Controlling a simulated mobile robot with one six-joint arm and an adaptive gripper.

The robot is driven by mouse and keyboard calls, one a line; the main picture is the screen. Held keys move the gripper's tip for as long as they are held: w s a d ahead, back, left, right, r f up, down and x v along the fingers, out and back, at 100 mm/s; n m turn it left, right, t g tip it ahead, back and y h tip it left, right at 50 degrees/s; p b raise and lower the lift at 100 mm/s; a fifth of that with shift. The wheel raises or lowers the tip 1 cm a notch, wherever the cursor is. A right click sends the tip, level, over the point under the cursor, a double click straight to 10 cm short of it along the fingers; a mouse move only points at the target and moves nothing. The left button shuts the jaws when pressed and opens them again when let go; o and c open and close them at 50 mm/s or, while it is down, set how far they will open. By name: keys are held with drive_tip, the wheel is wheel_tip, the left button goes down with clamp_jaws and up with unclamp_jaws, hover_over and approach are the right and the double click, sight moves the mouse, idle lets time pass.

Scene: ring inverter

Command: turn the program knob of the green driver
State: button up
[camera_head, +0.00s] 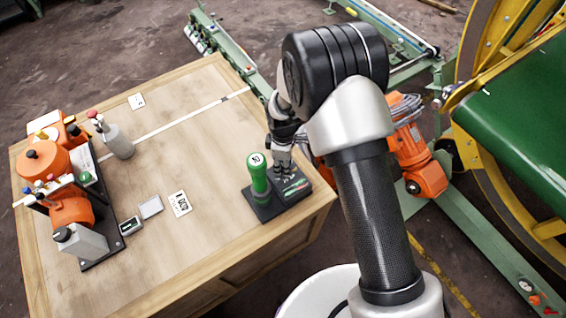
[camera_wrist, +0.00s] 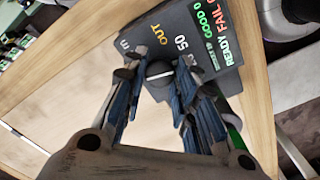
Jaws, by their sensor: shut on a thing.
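The green driver (camera_head: 259,175) stands upright on the left part of a dark base unit (camera_head: 290,199) near the table's right front corner. In the wrist view the unit's dark top (camera_wrist: 200,30) shows a lit green and red display and printed marks such as OUT and 50. A small dark round knob with a pale line across it, the program knob (camera_wrist: 158,76), sits between my fingertips. My gripper (camera_wrist: 160,70) is shut on this knob from above. In the head view my gripper (camera_head: 283,165) is beside the green driver, partly hidden by my arm.
The wooden table (camera_head: 180,250) also holds orange equipment (camera_head: 72,205) at the left, a grey bottle (camera_head: 117,140) and small cards (camera_head: 180,204). Green rails and orange and yellow machinery (camera_head: 420,180) stand behind and to the right.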

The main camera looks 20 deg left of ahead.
drive_tip(key=m, duration=0.4)
drive_tip(key=shift+m, duration=0.3)
drive_tip(key=m, duration=0.4)
drive_tip(key=shift+m, duration=0.4)
drive_tip(key=o, duration=1)
drive_tip(key=shift+o, duration=0.2)
wheel_tip(320, 180, up, 12)
idle(0.4)
